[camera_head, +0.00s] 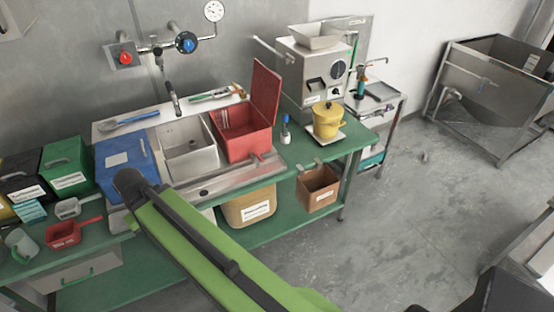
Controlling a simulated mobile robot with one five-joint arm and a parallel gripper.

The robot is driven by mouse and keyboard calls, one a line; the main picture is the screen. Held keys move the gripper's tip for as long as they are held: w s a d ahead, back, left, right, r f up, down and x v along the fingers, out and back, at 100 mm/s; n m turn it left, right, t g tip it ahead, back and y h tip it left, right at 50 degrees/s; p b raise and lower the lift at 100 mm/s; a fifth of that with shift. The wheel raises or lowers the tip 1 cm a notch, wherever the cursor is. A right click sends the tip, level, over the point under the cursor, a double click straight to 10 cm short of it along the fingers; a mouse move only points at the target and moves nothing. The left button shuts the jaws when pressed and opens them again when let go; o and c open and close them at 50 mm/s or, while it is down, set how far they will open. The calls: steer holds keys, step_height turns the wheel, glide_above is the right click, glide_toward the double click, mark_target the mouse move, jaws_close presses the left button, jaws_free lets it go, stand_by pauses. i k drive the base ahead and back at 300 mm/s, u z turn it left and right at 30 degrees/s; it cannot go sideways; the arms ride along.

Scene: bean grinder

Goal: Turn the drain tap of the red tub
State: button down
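The red tub (240,134) is set in the metal counter at the back, right of a steel basin. Its red lid (266,94) stands up open on its right side. A small red part (258,157), perhaps the drain tap, shows at the tub's front right. It is too small to tell which way it is turned. My green and black arm crosses the lower middle, its dark rounded end left of the tub and apart from the red part. I cannot make out gripper fingers in this view.
A blue-lidded tub (124,164) and the steel basin (188,148) are left of the red tub. A small bottle (285,130), yellow pot (327,121) and grinder (313,72) stand to its right. Boxes sit on the lower shelf.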

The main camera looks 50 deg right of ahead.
mark_target(259, 157)
steer(key=z, duration=0.15)
steer(key=i, duration=0.95)
steer(key=u, duration=0.05)
